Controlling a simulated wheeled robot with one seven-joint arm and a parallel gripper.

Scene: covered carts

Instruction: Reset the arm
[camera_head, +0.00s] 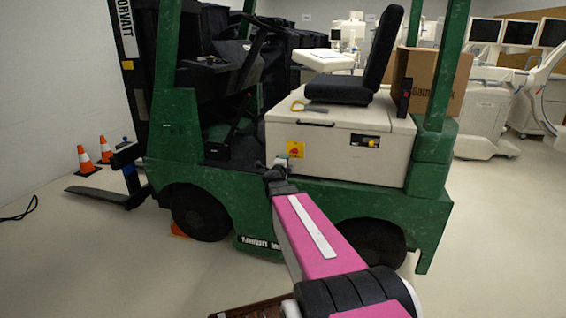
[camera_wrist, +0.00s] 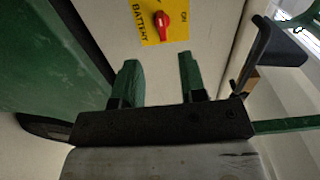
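My gripper (camera_wrist: 158,72) shows in the wrist view with its two green-padded fingers apart and nothing between them. Past the fingertips is a red rotary knob (camera_wrist: 162,20) on a yellow label (camera_wrist: 150,32) reading "BATTERY" and "ON". In the head view my pink arm reaches forward, and the gripper (camera_head: 282,163) is close to the forklift's white side panel (camera_head: 340,158), just below the yellow label (camera_head: 296,150). The fingers look apart from the knob. Whether they touch the panel cannot be told.
The green forklift (camera_head: 429,205) fills the middle, with a black seat (camera_head: 348,88) and a cardboard box (camera_head: 456,85) on it. Orange cones (camera_head: 85,160) stand at the left by the forks. Medical machines (camera_head: 485,110) stand at the back right. The right floor is clear.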

